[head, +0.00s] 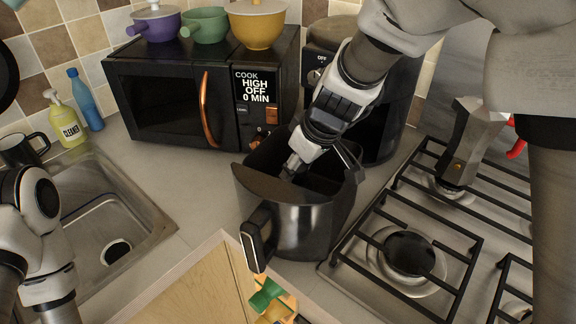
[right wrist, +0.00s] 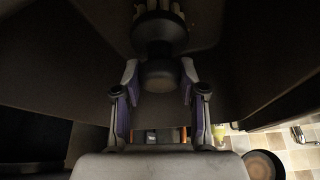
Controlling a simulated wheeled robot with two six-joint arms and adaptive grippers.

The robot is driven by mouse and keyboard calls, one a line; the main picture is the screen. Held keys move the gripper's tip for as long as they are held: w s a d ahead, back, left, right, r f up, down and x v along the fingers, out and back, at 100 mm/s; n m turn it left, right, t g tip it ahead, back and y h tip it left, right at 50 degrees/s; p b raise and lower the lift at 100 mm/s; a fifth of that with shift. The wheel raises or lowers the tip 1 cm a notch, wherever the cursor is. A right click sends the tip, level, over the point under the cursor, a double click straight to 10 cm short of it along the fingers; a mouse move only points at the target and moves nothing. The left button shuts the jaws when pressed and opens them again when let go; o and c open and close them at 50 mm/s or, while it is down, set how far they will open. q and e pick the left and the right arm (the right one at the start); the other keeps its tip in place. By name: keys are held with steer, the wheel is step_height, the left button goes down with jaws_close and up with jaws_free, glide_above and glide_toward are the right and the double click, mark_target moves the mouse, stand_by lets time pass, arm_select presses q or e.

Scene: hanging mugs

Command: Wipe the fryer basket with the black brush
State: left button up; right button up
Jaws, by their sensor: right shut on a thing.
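The dark fryer basket (head: 305,215) sits on the counter in front of the air fryer, its black handle (head: 256,238) toward me. My right gripper (head: 292,165) reaches down into the basket from above. In the right wrist view, the right gripper (right wrist: 158,80) is shut on the black brush (right wrist: 160,38), holding its rounded knob between the fingers. The pale bristles point toward the top of that view, close to the dark basket surface; I cannot tell whether they touch it. In the head view the brush is hidden. My left arm shows at the left, but its gripper does not.
A black microwave (head: 180,85) with pots on top stands behind. The air fryer (head: 375,125) is beside the basket, and the gas stove (head: 425,235) with a moka pot (head: 470,145) is at right. The sink (head: 105,215) is at left; the counter between is clear.

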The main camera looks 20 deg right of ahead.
steer(key=shift+s+d, duration=0.2)
steer(key=shift+s+d+f+b, duration=0.1)
steer(key=shift+s+d+b, duration=0.35)
steer(key=shift+s+d, duration=0.6)
steer(key=shift+a, duration=0.15)
steer(key=shift+s, duration=0.15)
steer(key=shift+s+d+p, duration=0.35)
steer(key=shift+s+d, duration=0.65)
steer(key=shift+d, duration=0.05)
steer(key=shift+s+d, duration=0.15)
steer(key=shift+d, duration=0.15)
steer(key=shift+a, duration=0.1)
